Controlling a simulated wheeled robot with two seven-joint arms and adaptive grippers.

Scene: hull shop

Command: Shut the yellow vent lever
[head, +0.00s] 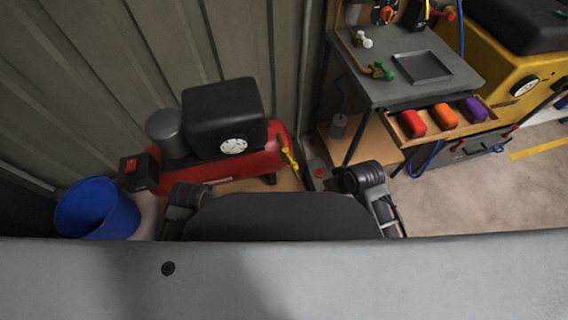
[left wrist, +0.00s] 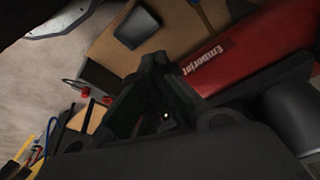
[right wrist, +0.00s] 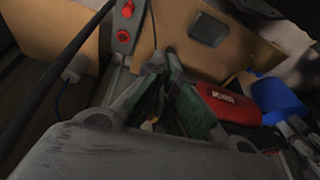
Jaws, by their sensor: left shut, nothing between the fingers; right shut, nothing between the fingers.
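The yellow vent lever (head: 289,157) sticks out at the right end of a red compressor (head: 216,172) in the head view, slanting down to the right. Its exact setting is too small to tell. I cannot make it out clearly in either wrist view. My left gripper (left wrist: 162,65) is shut and empty in the left wrist view, with the red tank beside its fingers. My right gripper (right wrist: 163,66) is shut and empty in the right wrist view, with the red tank to the right of its fingers. Neither gripper's fingertips show in the head view; both are apart from the lever.
A blue bucket (head: 97,208) stands left of the compressor. A grey bench (head: 410,66) with an open drawer of coloured items (head: 440,120) stands at the right. A grey box with a red button (head: 318,172) lies near the lever. Corrugated wall (head: 100,70) closes the back.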

